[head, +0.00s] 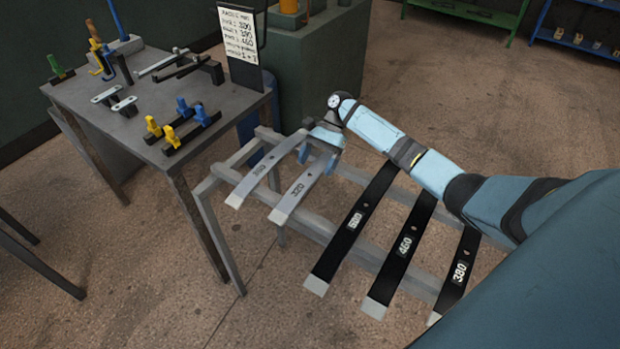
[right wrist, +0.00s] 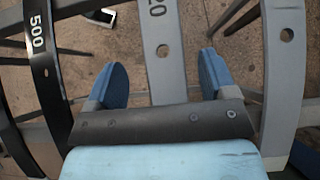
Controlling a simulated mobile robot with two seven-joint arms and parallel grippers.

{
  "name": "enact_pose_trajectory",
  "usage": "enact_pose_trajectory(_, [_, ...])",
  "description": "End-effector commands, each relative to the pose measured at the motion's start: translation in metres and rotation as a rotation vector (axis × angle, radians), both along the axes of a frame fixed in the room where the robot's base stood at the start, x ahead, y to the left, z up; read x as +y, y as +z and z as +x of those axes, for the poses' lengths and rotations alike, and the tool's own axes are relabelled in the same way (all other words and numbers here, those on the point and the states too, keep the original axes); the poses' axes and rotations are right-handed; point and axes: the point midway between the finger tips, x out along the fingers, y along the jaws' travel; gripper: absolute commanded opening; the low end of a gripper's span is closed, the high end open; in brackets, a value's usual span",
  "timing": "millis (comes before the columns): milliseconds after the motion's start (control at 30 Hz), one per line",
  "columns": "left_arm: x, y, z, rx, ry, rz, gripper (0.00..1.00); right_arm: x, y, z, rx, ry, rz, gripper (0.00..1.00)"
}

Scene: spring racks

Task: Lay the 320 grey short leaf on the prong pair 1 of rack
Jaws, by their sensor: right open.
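The grey 320 leaf (head: 288,203) lies across the grey rack (head: 327,229), second from the left. The right wrist view shows its holed part (right wrist: 165,80), with the label partly cut off. My right gripper (head: 319,163) is at the leaf's far end. In the right wrist view its two blue fingers (right wrist: 163,75) are open, one on each side of the leaf with gaps between. I cannot tell which prongs are pair 1. My left gripper is not in view.
Another grey leaf (head: 249,181) lies just left of the 320 leaf. Black leaves 500 (head: 343,243), 460 (head: 396,266) and 380 (head: 466,255) lie to the right. A workbench (head: 120,150) with clamps and tools stands left; a green cabinet (head: 318,70) stands behind.

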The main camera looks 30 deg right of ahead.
Motion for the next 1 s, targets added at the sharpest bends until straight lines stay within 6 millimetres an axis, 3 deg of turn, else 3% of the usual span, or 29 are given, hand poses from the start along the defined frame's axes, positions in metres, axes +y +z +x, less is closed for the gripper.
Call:
enact_pose_trajectory(200, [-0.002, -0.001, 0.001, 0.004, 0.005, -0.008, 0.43, 0.021, -0.024, -0.006, 0.001, 0.001, 0.0, 0.78])
enact_pose_trajectory(433, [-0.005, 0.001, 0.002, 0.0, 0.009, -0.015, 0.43, 0.022, -0.026, -0.006, 0.0, 0.0, -0.001, 0.78])
enact_pose_trajectory(767, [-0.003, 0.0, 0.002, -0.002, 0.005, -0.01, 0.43, 0.022, -0.025, -0.006, 0.0, 0.0, 0.0, 0.04])
enact_pose_trajectory(800, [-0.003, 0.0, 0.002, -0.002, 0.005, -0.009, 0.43, 0.022, -0.025, -0.006, 0.0, 0.0, 0.0, 0.0])
enact_pose_trajectory(1000, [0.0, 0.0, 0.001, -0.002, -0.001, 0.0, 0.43, 0.022, -0.024, -0.005, -0.003, 0.0, 0.001, 0.0])
